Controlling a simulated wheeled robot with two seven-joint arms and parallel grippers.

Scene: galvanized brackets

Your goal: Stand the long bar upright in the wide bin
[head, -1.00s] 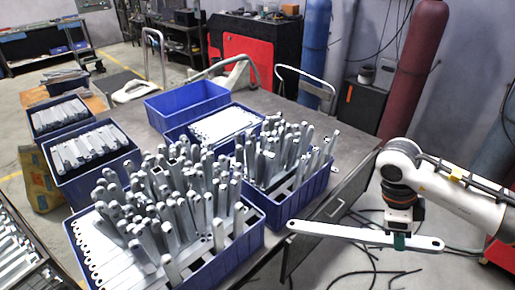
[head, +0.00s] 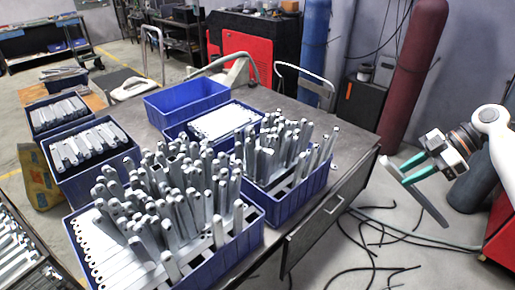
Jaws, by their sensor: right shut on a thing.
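The long bar (head: 432,206) is a flat light-grey metal strip. It is held in the air to the right of the table, tilted, with its lower end pointing down and right. My right gripper (head: 400,173), with green fingers, is shut on the bar near its upper end. The front blue bin (head: 236,247) looks the widest and holds many upright metal bars, with flat ones at its left. A second blue bin (head: 301,202) behind it to the right also holds upright bars. My left gripper is not in view.
A bin of flat bars (head: 186,128) and an empty blue bin (head: 188,100) stand farther back on the dark table (head: 345,160). Bins of bars (head: 92,185) stand at left. Cables lie on the floor at right. Bare tabletop shows right of the bins.

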